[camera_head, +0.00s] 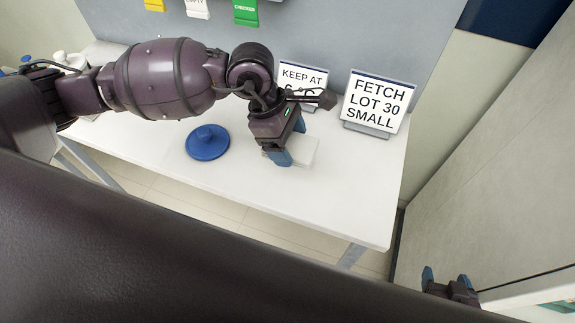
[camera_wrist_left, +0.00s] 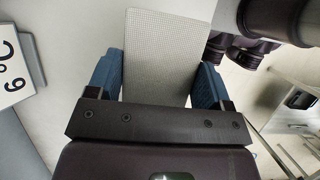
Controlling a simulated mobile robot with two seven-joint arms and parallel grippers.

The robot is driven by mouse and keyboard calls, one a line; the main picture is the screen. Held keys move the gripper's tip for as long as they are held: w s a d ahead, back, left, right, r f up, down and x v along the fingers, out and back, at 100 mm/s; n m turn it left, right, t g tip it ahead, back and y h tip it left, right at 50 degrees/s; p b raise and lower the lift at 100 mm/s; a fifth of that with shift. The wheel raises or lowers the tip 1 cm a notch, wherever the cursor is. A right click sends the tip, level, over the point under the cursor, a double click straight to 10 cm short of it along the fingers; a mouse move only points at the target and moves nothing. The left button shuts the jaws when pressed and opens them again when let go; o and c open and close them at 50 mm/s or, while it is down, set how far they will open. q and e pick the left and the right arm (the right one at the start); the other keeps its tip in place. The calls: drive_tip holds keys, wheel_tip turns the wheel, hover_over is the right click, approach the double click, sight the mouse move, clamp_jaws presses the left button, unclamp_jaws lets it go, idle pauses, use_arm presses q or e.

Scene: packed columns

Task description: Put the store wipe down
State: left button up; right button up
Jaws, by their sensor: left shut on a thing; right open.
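The store wipe (camera_wrist_left: 160,55) is a pale, flat, textured square between the blue fingers of my left gripper (camera_wrist_left: 160,85) in the left wrist view. In the head view the wipe (camera_head: 303,152) shows as a white patch beside the left gripper (camera_head: 290,142), over the white table (camera_head: 345,195). The left gripper is shut on the wipe. I cannot tell whether the wipe touches the tabletop. My right gripper (camera_head: 446,278) is open and empty at the lower right, off the table's edge.
A blue round lidded object (camera_head: 208,142) stands left of the left gripper. Behind it are a "KEEP AT" sign (camera_head: 301,76) and a "FETCH LOT 30 SMALL" sign (camera_head: 377,100). The table's front right part is clear. A pale panel (camera_head: 500,170) stands to the right.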

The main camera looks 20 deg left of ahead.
use_arm(q)
hover_over(293, 178)
drive_tip(key=a, duration=0.1)
wheel_tip(293, 178, down, 5)
drive_tip(key=shift+r, duration=0.1)
drive_tip(key=shift+f, duration=2.7)
use_arm(e)
drive_tip(key=shift+w+r, duration=0.25)
drive_tip(key=shift+w, duration=0.1)
drive_tip(key=shift+s, duration=0.1)
use_arm(q)
drive_tip(key=shift+f, duration=0.1)
drive_tip(key=o, duration=0.9)
use_arm(e)
drive_tip(key=shift+s+f, duration=0.3)
